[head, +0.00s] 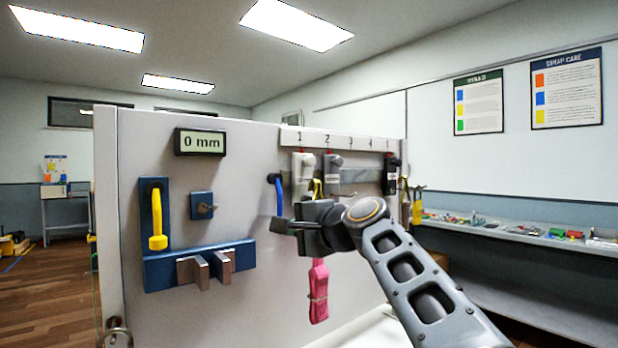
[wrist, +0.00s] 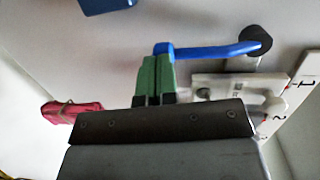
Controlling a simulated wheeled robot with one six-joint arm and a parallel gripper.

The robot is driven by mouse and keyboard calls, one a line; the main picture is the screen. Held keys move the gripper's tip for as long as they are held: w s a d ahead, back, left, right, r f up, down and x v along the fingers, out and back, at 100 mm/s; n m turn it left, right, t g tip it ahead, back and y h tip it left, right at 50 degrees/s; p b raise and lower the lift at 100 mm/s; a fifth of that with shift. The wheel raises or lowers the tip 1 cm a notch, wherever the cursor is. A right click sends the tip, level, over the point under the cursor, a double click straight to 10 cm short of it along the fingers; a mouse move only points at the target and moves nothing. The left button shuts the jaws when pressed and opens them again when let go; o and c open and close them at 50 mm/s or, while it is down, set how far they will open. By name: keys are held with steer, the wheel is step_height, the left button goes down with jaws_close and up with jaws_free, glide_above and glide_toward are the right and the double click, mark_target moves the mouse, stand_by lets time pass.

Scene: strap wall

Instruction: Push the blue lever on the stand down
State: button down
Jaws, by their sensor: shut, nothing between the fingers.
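The blue lever (head: 279,196) is mounted on the upright white panel, right of the blue yellow-handled fixture. In the head view it runs from its upper pivot down to a low free end. In the wrist view the blue lever (wrist: 210,50) runs from a round black pivot to a bent end at my fingertips. My gripper (head: 279,226) is shut and empty, just below the lever's lower end. In the wrist view my gripper's green fingertips (wrist: 156,66) meet or overlap the bent end; I cannot tell if they press on it.
The panel (head: 150,135) carries a display (head: 200,142) reading 0 mm, a yellow handle (head: 157,220) and metal blocks (head: 205,268). Numbered strap holders (head: 333,172) sit right of the lever. A pink strap (head: 318,290) hangs below my gripper. A cluttered shelf (head: 530,240) runs along the right wall.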

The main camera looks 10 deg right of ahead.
steer(key=shift+w+f, duration=0.1)
steer(key=shift+f, duration=0.1)
steer(key=f+b+v, duration=0.1)
steer(key=v, duration=1.3)
stand_by(0.3)
steer(key=s+f+n+g+h+p, duration=0.4)
steer(key=s+f+n+g+p, duration=0.1)
steer(key=f+p, duration=0.5)
steer(key=s+a+f+n+g+h+p, duration=0.1)
steer(key=s+f+n+g+h+p, duration=0.3)
steer(key=f+p, duration=0.6)
steer(key=s+n+g, duration=0.1)
steer(key=n, duration=0.1)
steer(key=shift+s+n+h, duration=0.3)
steer(key=shift+s+h, duration=0.05)
steer(key=shift+h, duration=0.05)
